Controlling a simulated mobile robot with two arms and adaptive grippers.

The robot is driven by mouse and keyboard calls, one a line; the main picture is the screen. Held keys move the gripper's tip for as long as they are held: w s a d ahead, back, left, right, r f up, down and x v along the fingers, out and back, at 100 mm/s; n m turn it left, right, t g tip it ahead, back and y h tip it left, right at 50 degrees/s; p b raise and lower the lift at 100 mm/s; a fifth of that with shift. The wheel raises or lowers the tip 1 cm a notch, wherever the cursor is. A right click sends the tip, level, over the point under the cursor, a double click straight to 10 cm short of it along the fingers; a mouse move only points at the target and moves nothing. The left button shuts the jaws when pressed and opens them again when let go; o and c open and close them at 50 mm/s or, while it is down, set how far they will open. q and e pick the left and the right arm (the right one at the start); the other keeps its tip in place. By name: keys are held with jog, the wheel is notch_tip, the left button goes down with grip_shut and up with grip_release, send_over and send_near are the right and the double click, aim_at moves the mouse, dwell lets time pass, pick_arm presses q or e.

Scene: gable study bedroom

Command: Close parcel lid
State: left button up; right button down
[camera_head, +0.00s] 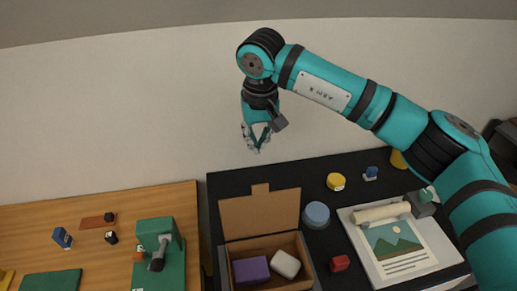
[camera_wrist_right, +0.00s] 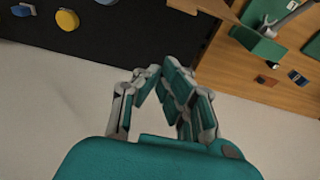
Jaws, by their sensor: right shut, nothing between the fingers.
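The cardboard parcel (camera_head: 227,250) stands on the black desk at the lower middle of the head view. Its lid (camera_head: 260,213) stands up at the back edge, open, with a tab on top. Inside lie a purple block (camera_head: 251,270) and a whitish block (camera_head: 286,263). Part of the lid (camera_wrist_right: 205,8) shows at the top of the wrist view. My right gripper (camera_head: 256,150) is shut and empty, pointing down, above and behind the lid and apart from it. It also shows in the wrist view (camera_wrist_right: 158,75). My left gripper is not in view.
A wooden table (camera_head: 100,203) with a green device (camera_head: 160,240) stands left, across a gap.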

notch_tip(320, 180, down, 8)
jog(key=p, duration=0.3)
jog(key=s+p, duration=0.2)
jog(key=s, duration=0.1)
jog(key=shift+d+r, duration=0.15)
jog(key=shift+r, duration=0.15)
jog(key=shift+f, duration=0.1)
